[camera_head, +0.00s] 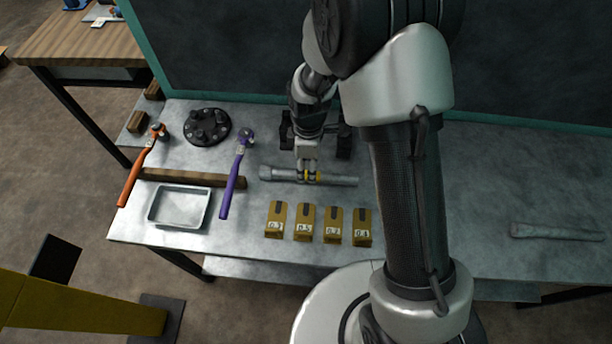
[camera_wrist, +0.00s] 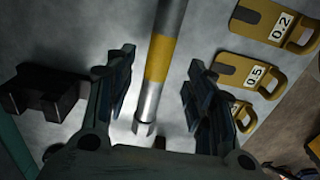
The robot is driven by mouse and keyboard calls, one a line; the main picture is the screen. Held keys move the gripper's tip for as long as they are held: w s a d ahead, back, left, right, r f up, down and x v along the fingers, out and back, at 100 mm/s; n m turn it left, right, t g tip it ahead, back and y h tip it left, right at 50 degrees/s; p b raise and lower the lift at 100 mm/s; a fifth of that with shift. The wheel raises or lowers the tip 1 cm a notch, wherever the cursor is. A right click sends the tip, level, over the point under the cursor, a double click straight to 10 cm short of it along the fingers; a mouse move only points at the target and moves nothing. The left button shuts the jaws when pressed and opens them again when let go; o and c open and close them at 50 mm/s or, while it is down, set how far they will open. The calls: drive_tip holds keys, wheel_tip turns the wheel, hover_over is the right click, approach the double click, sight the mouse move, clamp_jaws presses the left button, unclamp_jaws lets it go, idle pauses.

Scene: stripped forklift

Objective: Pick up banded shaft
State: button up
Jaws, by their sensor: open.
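The banded shaft (camera_head: 342,181) is a grey metal bar with a yellow band, lying across the middle of the metal bench. In the wrist view the banded shaft (camera_wrist: 149,100) runs up between my fingers, with its yellow band near fingertip level and a slotted end nearer the camera. My gripper (camera_head: 308,177) points down over the shaft at its band. In the wrist view my gripper (camera_wrist: 161,63) is open, one finger on each side of the shaft, with visible gaps. Whether the fingertips reach below the shaft's top cannot be told.
Several yellow numbered holders (camera_head: 304,223) stand in front of the shaft. Dark blocks (camera_head: 343,143) stand behind it. Left are a purple-handled tool (camera_head: 232,184), an orange-handled tool (camera_head: 136,172), a metal tray (camera_head: 179,207), a wooden bar and a black disc (camera_head: 207,127). A plain grey bar (camera_head: 556,232) lies far right.

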drive_tip(key=f, duration=0.1)
drive_tip(key=f+b, duration=0.1)
drive_tip(key=f, duration=0.1)
drive_tip(key=f+b, duration=0.1)
drive_tip(key=shift+w+a+f, duration=0.2)
drive_tip(key=shift+a+f, duration=0.1)
drive_tip(key=shift+f, duration=0.05)
drive_tip(key=shift+r, duration=0.1)
drive_tip(key=shift+c, duration=0.4)
clamp_jaws()
